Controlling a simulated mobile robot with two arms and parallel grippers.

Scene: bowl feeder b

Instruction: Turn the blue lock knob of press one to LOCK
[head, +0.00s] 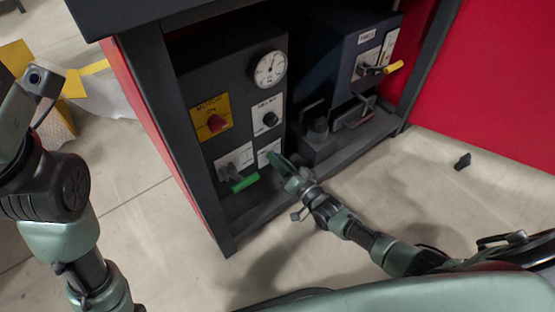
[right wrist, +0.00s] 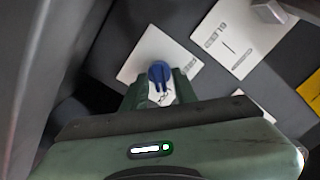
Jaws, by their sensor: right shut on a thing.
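The blue lock knob (right wrist: 159,72) sits on a white card (right wrist: 150,54) in the right wrist view, between the two fingers of my right gripper (right wrist: 160,88). The gripper is shut on it. In the head view my right gripper (head: 278,161) reaches the lower right of the dark control panel (head: 205,73) and hides the knob; part of its white card (head: 268,150) shows beside the fingers. I cannot read the card's words or tell which mark the knob points to. My left arm shows at the left, but its gripper is not in view.
A green lever (head: 245,183) sticks out just left of my right gripper. A red knob (head: 216,123), a black knob (head: 270,118) and a gauge (head: 269,70) are above. A yellow-handled lever (head: 393,67) is at the right. A dark frame post (head: 170,130) stands left.

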